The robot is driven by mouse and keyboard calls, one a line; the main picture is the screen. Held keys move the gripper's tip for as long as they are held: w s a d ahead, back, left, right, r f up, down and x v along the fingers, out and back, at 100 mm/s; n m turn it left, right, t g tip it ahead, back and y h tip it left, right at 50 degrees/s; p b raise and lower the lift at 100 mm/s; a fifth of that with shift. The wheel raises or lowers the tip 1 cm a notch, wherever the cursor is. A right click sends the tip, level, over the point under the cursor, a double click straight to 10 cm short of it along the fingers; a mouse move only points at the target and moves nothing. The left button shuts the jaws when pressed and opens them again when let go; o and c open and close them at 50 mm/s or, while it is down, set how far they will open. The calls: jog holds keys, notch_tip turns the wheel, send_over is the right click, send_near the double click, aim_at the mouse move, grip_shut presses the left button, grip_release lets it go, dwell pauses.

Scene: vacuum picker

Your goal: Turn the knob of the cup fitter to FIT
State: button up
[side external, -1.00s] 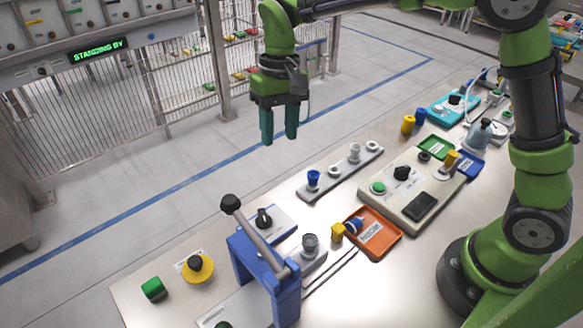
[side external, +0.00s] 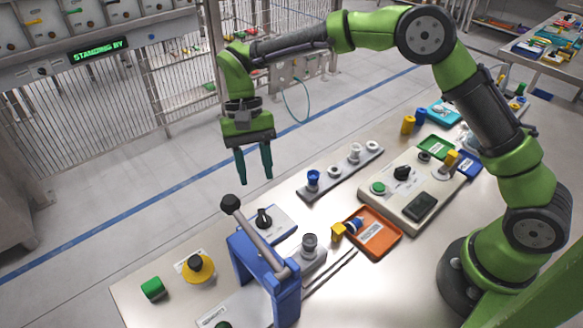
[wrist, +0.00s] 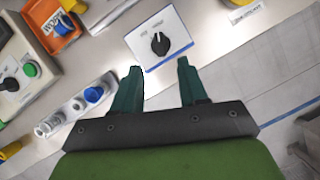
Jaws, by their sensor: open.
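A black knob (side external: 264,219) sits on a white plate with a blue edge (side external: 284,222), behind the blue lever press (side external: 254,256). In the wrist view the knob (wrist: 160,43) shows with its pointer and small markings around it, too small to read. My gripper (side external: 256,182) is open and empty, above the bench and over the far side of the knob plate. In the wrist view its two teal fingers (wrist: 159,66) point towards the plate, with the knob just beyond the gap between the tips. Nothing touches the knob.
The press lever (side external: 258,236) rises close to the knob plate. A grey rail of suction cups (side external: 325,180) lies to the right. A yellow-based button (side external: 197,270) stands front left.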

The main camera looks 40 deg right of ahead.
aim_at(263, 214)
jog(key=x, duration=0.9)
grip_shut()
